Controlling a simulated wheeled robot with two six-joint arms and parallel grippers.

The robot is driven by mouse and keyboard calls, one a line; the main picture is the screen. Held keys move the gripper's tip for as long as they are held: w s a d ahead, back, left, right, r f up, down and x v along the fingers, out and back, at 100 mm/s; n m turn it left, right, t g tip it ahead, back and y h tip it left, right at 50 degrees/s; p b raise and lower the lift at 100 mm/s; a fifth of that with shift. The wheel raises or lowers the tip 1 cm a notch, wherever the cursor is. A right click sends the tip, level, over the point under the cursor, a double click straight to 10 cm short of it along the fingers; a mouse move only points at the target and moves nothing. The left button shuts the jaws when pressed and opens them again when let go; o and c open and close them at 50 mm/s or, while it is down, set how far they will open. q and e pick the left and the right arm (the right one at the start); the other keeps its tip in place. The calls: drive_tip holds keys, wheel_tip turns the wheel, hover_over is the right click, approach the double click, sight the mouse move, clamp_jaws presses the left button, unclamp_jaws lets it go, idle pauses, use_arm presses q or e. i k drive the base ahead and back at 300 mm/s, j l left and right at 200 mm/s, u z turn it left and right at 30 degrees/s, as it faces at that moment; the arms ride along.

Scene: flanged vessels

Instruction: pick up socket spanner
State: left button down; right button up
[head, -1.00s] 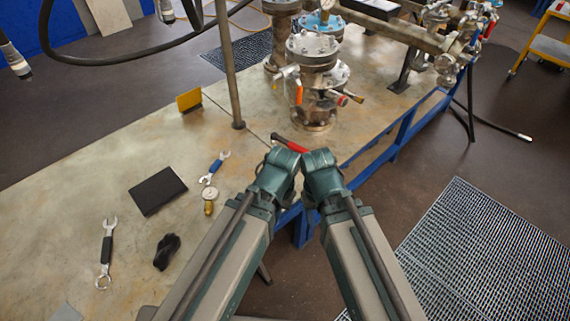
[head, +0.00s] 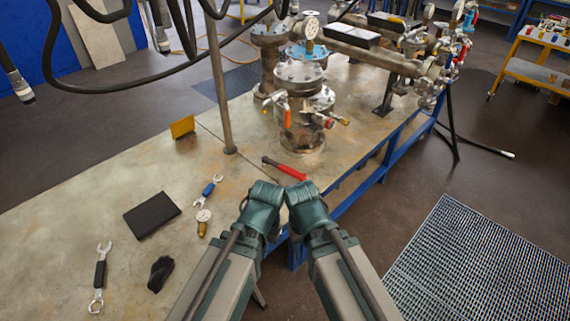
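A red-handled tool with a dark head (head: 285,168), which looks like the socket spanner, lies on the worktable (head: 95,205) near its right edge, in front of the flanged vessel. My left gripper (head: 264,188) and my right gripper (head: 302,190) are close together just in front of this tool in the head view. The arms' wrists hide their fingertips, so I cannot see whether they are open or shut.
A blue-handled spanner (head: 208,190), a brass gauge (head: 203,222), a dark flat pad (head: 152,214), a black crumpled item (head: 160,273) and a black-handled spanner (head: 99,278) lie on the left. The flanged vessel (head: 301,110) and a vertical post (head: 220,85) stand behind the tool.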

sight(266, 162)
drive_tip(key=i+l, duration=0.15)
drive_tip(key=i, duration=0.55)
drive_tip(key=k+j, duration=0.15)
drive_tip(key=k, duration=0.55)
drive_tip(key=i+l+u, duration=0.85)
drive_tip(key=i+l, duration=0.05)
drive_tip(key=l, duration=0.05)
